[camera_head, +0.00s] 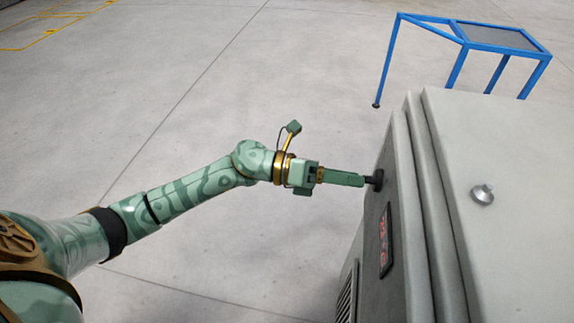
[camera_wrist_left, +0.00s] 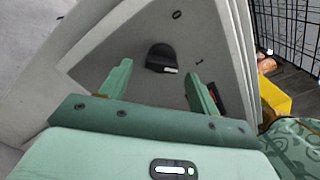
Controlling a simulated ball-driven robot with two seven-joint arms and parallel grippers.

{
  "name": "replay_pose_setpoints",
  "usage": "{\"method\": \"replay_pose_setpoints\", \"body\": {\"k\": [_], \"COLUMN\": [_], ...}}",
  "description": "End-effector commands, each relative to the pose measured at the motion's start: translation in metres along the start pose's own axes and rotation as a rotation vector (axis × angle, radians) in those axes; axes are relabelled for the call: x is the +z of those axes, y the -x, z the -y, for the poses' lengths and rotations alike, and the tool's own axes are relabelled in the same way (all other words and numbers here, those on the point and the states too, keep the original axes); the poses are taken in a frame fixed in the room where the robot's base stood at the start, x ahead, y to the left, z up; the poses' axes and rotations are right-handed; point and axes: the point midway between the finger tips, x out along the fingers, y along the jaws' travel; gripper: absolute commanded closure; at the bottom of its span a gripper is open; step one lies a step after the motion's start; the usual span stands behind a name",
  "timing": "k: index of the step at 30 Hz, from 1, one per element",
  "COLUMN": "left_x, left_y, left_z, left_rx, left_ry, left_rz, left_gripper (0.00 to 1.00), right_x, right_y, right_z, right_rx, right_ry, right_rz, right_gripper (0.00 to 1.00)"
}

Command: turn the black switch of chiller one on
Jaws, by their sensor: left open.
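The black switch (camera_head: 377,179) is on the dark front panel of the grey chiller cabinet (camera_head: 500,130). In the left wrist view the switch (camera_wrist_left: 160,55) is a black knob with a white mark at its lower right end. A "0" mark is above it and an "I" mark to its right. My left gripper (camera_head: 364,180) points at the switch, its tips right by it. In the wrist view its two fingers (camera_wrist_left: 160,70) are apart, with the knob seen between and beyond their tips. I cannot tell whether they touch it. My right gripper is not in view.
A display with red digits (camera_head: 386,240) is below the switch, near a vent (camera_head: 347,292). A blue-framed stand (camera_head: 460,38) is behind the cabinet. The wrist view shows a black wire cage (camera_wrist_left: 292,30) and a yellow thing (camera_wrist_left: 275,98) at right. The floor at left is clear.

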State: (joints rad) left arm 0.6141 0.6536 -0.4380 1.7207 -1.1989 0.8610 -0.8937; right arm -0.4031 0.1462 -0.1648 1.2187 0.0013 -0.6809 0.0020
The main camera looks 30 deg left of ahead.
Motion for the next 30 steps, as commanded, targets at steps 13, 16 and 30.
{"method": "replay_pose_setpoints", "body": {"k": [13, 16, 30], "left_x": [0.000, -0.001, -0.001], "left_y": [0.114, 0.128, 0.137], "left_z": [0.001, 0.000, -0.001], "left_rx": [0.005, 0.004, 0.001], "left_ry": [0.000, 0.001, 0.000], "left_rz": [-0.002, -0.003, -0.002], "left_gripper": [0.38, 0.38, 0.38], "right_x": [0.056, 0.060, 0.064], "right_y": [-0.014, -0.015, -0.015], "right_z": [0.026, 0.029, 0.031], "right_rx": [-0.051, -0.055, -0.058], "right_ry": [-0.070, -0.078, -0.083], "right_rz": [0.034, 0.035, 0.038], "right_gripper": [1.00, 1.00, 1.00]}}
